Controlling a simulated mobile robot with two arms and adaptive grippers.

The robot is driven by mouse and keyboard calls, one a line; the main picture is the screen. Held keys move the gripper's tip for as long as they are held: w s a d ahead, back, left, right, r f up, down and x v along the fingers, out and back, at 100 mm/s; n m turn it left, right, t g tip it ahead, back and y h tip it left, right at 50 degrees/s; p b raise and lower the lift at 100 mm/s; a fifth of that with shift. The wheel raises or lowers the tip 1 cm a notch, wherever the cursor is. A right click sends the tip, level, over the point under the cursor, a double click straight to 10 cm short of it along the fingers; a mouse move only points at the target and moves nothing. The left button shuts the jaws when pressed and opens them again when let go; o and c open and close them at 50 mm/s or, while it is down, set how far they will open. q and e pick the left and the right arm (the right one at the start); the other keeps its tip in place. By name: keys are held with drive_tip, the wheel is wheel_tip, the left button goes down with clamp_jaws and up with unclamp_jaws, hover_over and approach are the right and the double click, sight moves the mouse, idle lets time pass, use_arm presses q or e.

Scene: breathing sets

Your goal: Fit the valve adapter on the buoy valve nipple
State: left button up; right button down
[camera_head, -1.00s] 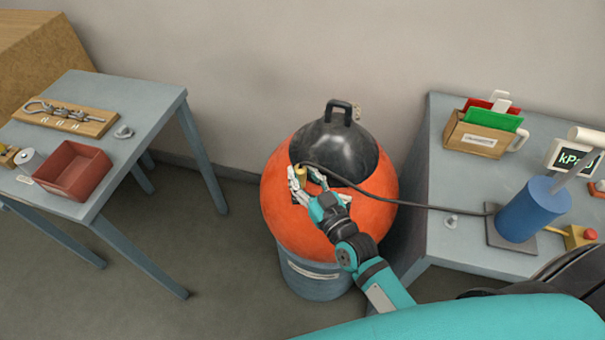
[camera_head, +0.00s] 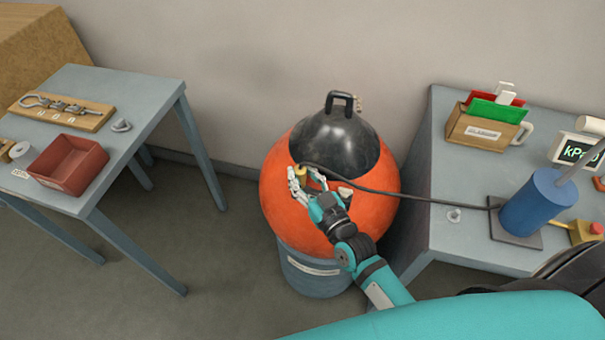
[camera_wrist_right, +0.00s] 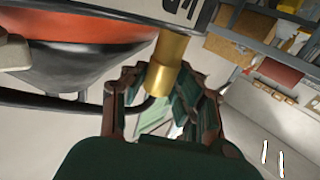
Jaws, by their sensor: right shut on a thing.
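The orange buoy (camera_head: 277,205) with a black domed top (camera_head: 345,150) and handle sits in a grey-blue stand (camera_head: 318,278). My right gripper (camera_head: 300,182) is at the buoy's upper left side, shut on the brass valve adapter (camera_head: 302,170). In the right wrist view the brass adapter (camera_wrist_right: 163,66) stands between the fingers of my right gripper (camera_wrist_right: 160,95), with the black hose running to it. The valve nipple is hidden, so I cannot tell whether the adapter is on it. My left gripper is not in view.
The black hose (camera_head: 420,205) runs from the buoy to a blue pump (camera_head: 535,203) on the right table (camera_head: 460,245). A box of coloured cards (camera_head: 485,128) stands there too. The left table (camera_head: 130,90) holds a red tray (camera_head: 68,165) and a shackle board (camera_head: 60,112).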

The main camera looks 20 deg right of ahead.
drive_tip(key=c, duration=1)
unclamp_jaws()
drive_tip(key=shift+f, duration=0.15)
drive_tip(key=shift+o, duration=0.2)
drive_tip(key=shift+s, duration=0.1)
drive_tip(key=s+d, duration=0.2)
drive_tip(key=s, duration=0.9)
drive_tip(key=shift+s+d, duration=0.2)
drive_tip(key=shift+s, duration=0.1)
